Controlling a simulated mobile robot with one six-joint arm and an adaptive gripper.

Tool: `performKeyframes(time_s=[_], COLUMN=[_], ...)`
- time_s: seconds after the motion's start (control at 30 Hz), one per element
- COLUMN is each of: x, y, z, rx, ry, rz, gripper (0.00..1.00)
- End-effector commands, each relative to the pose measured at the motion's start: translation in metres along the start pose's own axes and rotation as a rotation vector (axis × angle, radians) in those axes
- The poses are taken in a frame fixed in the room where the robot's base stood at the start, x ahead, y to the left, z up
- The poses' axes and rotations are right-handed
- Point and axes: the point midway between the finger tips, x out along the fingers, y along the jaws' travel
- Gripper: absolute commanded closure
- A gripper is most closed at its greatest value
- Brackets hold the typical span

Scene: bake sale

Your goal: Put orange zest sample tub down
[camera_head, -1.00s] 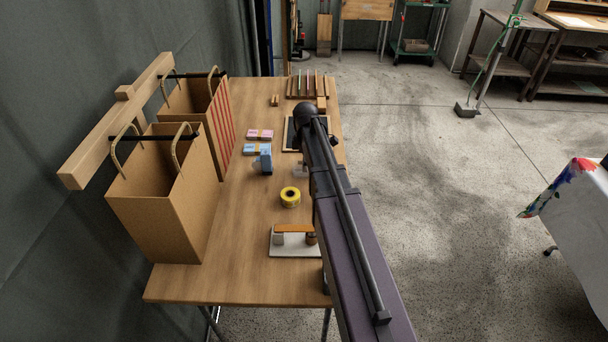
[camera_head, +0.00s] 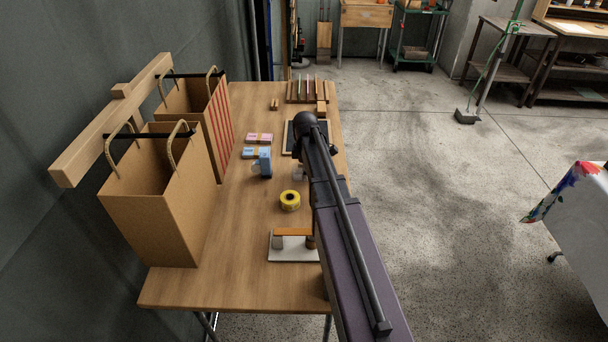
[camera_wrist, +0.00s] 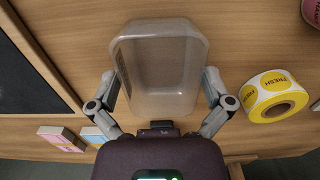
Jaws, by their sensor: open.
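The orange zest sample tub (camera_wrist: 160,62) is a clear, rounded rectangular tub in the upper middle of the wrist view. No lettering on it can be read. My gripper (camera_wrist: 158,82) is open, with one finger at each side of the tub's near part. Bare wood shows around the tub; I cannot tell whether its whole base rests on the table. In the head view my arm hides most of this spot. A pale shape shows beside the arm there, too small to tell as tub or finger.
On the wooden table (camera_head: 225,245), a yellow tape roll (camera_wrist: 273,97) lies right of the tub in the wrist view. A framed black board (camera_wrist: 25,75) is at left, with pink and blue packs (camera_wrist: 62,138) below. Paper bags (camera_head: 150,220) stand at the table's left.

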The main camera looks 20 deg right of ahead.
Motion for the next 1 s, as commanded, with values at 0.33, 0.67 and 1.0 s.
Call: performKeyframes(time_s=[0.33,0.67,1.0], x=[0.000,-0.001,-0.019], y=[0.000,0.000,0.000], z=[0.000,0.000,-0.001], rx=[0.000,-0.001,-0.001], ry=[0.000,0.000,0.000], rz=[0.000,0.000,0.000], gripper=[0.43,0.43,0.43])
